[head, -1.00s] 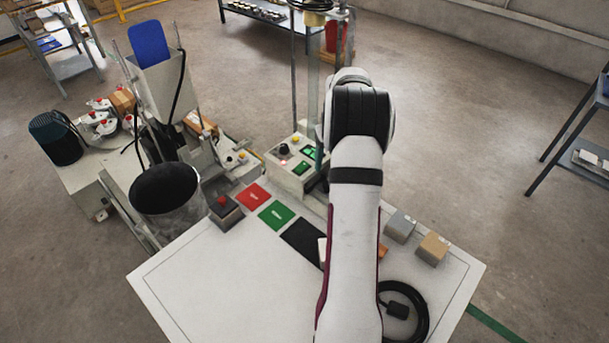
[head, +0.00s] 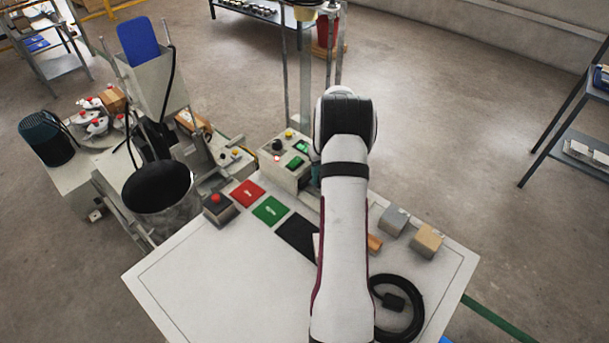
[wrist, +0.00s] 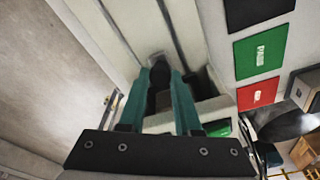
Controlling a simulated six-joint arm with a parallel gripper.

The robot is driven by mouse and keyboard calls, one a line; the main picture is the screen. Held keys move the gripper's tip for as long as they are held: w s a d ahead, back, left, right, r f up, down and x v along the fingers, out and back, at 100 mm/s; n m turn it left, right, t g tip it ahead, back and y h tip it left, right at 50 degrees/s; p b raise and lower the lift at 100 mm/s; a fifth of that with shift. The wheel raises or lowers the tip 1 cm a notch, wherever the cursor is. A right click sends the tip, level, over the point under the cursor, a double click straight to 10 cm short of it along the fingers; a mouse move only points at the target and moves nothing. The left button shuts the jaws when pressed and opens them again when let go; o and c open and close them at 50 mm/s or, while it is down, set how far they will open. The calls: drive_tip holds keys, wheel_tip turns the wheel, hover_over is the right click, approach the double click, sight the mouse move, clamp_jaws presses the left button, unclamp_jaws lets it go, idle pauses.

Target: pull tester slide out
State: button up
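The tester (head: 287,162) is a light box with a lit red light and green buttons, standing at the far edge of the white table. A green button on it also shows in the wrist view (wrist: 217,128). My gripper (wrist: 160,72) points at pale grooved metal by the tester, its two teal fingers apart. A dark piece with a light grey end (wrist: 159,66) shows between the fingertips. I cannot tell whether it is the slide's handle or whether the fingers press on it. In the head view my arm hides most of the gripper and the slide.
The white table (head: 225,275) carries red (head: 247,193), green (head: 270,211) and black (head: 297,236) pads. A grey block (head: 393,221), a tan block (head: 427,240) and a coiled black cable (head: 418,320) lie right of my arm. The table's front left is clear.

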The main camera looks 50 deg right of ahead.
clamp_jaws()
drive_tip(key=shift+s, duration=2.85)
drive_tip(key=shift+s, duration=2.95)
drive_tip(key=o, duration=0.6)
unclamp_jaws()
